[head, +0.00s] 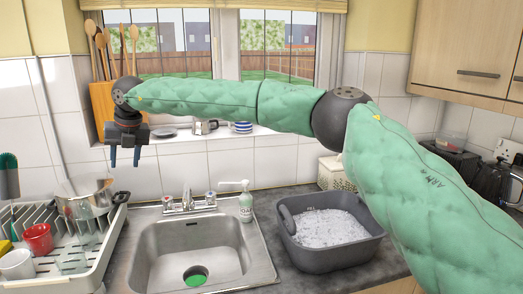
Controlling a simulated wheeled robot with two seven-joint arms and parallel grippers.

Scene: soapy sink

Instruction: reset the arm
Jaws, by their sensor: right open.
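My right arm (290,108), in a green quilted sleeve, comes in from the right and reaches across the view to the left, bent at a dark elbow joint. My right gripper (125,160) hangs at its far end with the fingers pointing down. It is open and nothing shows between the fingers. It is in front of the tiled wall, above and left of the sink. My left gripper and arm are not in view.
The steel sink (236,228) has a green disc (195,277) at its drain. A soap bottle (246,204) stands behind it. A grey tub (298,257) of foam stands right, a dish rack (97,276) with a pot, red cup and white cup left. A wooden cabinet (463,45) hangs upper right.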

